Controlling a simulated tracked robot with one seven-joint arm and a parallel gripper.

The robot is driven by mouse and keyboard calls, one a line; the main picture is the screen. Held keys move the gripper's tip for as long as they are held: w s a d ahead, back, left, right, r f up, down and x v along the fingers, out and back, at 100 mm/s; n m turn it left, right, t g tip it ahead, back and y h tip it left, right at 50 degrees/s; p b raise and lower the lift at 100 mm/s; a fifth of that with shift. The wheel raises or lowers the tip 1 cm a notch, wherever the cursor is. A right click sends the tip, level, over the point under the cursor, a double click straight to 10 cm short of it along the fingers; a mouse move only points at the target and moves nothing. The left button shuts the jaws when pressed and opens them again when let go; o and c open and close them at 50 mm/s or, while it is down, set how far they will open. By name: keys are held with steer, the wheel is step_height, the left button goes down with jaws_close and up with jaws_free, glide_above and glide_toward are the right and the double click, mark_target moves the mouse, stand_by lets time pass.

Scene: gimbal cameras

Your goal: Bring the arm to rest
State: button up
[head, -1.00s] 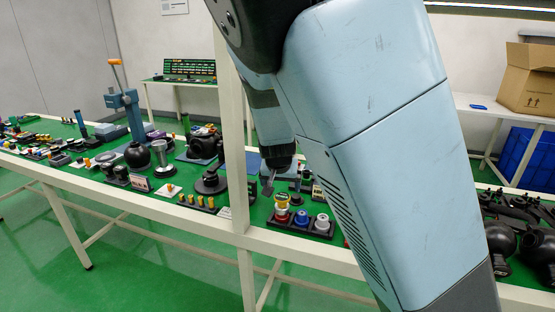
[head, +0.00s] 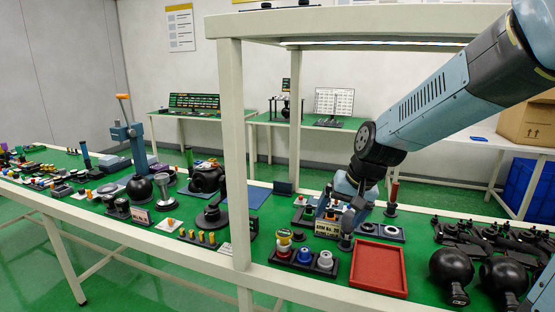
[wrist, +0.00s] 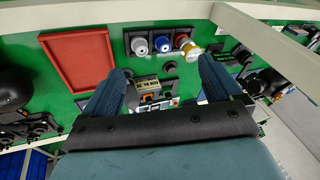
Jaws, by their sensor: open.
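My arm, light blue and black, reaches in from the upper right of the head view, below the top beam of the bench frame. My gripper (head: 338,208) points down over the green bench top, close above the small parts there. In the wrist view my gripper (wrist: 160,82) shows its two blue fingers well apart, with nothing held between them. A small labelled block (wrist: 147,92) appears in the gap between the fingers, below them on the bench. The exact height of the fingertips above it is hard to tell.
A red tray (head: 379,268) lies right of my gripper. A button block (head: 303,262) stands in front, beside a white upright post (head: 237,160). Dark round-headed parts (head: 452,271) lie at the right. A cardboard box (head: 527,122) and blue crate (head: 520,182) are behind.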

steer(key=s+d+r+t+h, duration=0.1)
steer(key=s+d+r, duration=0.1)
steer(key=s, duration=0.3)
steer(key=s+d+r+h, duration=0.1)
steer(key=s+d+r, duration=0.2)
steer(key=s, duration=0.3)
steer(key=s+d+r+n+t+h, duration=0.1)
steer(key=s+d+r, duration=0.2)
steer(key=s+r, duration=0.2)
steer(key=shift+s+d+t, duration=0.2)
steer(key=shift+s+t, duration=0.1)
steer(key=shift+s, duration=0.1)
